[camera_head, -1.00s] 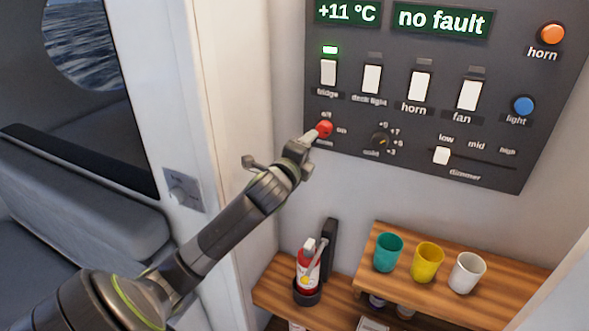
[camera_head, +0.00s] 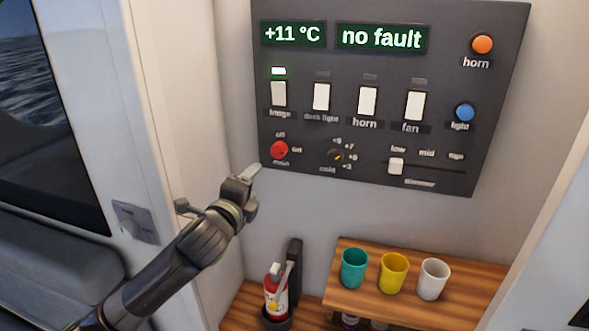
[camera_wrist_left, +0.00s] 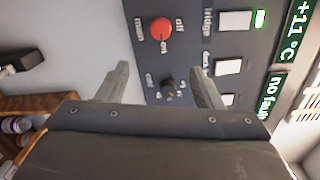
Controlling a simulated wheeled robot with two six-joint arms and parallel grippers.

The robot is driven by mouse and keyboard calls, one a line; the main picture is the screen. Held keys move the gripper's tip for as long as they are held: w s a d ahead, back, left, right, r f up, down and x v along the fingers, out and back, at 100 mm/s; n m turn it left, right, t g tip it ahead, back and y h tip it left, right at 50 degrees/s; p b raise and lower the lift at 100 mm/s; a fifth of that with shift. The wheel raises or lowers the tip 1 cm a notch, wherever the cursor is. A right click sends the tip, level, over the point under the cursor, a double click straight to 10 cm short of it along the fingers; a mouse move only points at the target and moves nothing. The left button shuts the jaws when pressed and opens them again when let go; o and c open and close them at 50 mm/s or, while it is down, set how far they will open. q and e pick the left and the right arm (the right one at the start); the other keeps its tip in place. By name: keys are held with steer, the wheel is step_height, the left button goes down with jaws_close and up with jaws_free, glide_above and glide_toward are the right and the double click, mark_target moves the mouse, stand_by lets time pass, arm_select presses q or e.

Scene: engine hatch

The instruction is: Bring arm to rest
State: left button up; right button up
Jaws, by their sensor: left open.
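My left gripper (camera_head: 218,190) is open and empty, below and left of the control panel (camera_head: 470,180) in the head view. In the left wrist view its two fingers (camera_wrist_left: 160,85) are spread apart with the panel beyond them. The red main knob (camera_head: 279,150) sits at the panel's lower left, and it also shows in the left wrist view (camera_wrist_left: 161,29). The gripper is apart from the knob. The displays read +11 °C and no fault, and a green lamp (camera_head: 279,71) glows above the fridge switch. My right gripper is not in view.
A wooden shelf (camera_head: 450,297) below the panel holds a teal cup (camera_head: 354,267), a yellow cup (camera_head: 393,272) and a white cup (camera_head: 433,278). A fire extinguisher (camera_head: 276,292) stands to their left. A wall latch plate (camera_head: 135,222) is left of my arm.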

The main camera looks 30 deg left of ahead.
arm_select(q)
steer(key=shift+f, duration=0.1)
steer(key=s+d+f+n+g, duration=0.1)
steer(key=s+f+n+g, duration=0.25)
steer(key=s+f, duration=0.4)
steer(key=s+d+f+n+g, duration=0.1)
steer(key=s+f+n+g, duration=0.3)
steer(key=f, duration=0.7)
steer(key=s+d+f+n+g+h, duration=0.1)
steer(key=s+d+f+n+g, duration=0.3)
steer(key=s, duration=0.5)
steer(key=s+d+f+n+g+h, duration=0.1)
steer(key=s+d+f+n+g, duration=0.15)
steer(key=s+f+n, duration=0.55)
step_height(320, 180, down, 27)
steer(key=s+a+m+b, duration=0.1)
steer(key=s+b, duration=0.1)
steer(key=b, duration=0.3)
steer(key=s+f+b, duration=0.2)
steer(key=s+f, duration=0.5)
steer(key=f, duration=0.3)
steer(key=s+d+f+g+h+b, duration=0.1)
steer(key=s+f+b, duration=0.1)
steer(key=s+f, duration=0.5)
step_height(320, 180, down, 4)
steer(key=shift+s+f+g, duration=0.15)
steer(key=shift+s+g, duration=0.15)
steer(key=shift+s, duration=0.05)
